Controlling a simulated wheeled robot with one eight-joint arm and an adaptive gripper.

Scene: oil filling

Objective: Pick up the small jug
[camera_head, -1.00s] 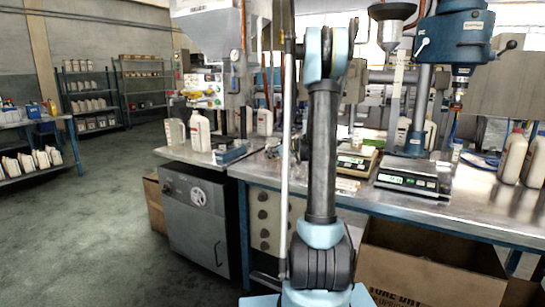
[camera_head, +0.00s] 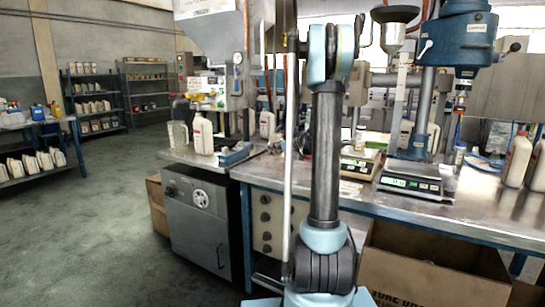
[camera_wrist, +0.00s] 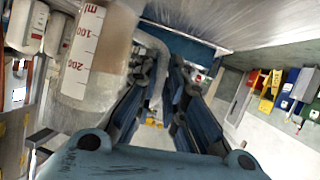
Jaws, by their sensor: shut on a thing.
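The small jug (camera_wrist: 95,65) is clear and carries a red ml scale on a white strip. It fills the upper left of the wrist view, close to the camera, with its lower part in view. Its pale curved handle (camera_wrist: 157,50) runs down between the dark blue fingers of my gripper (camera_wrist: 160,85), which is shut on it. In the head view my arm hides the gripper. A clear jug (camera_head: 176,134) stands on the left bench there; I cannot tell whether it is the same one.
White bottles with red labels (camera_wrist: 35,28) stand close to the jug's left in the wrist view. Scales (camera_head: 412,180) and a blue press (camera_head: 458,40) stand on the metal bench (camera_head: 470,215). A cardboard box (camera_head: 420,270) lies below. Grey floor at left is open.

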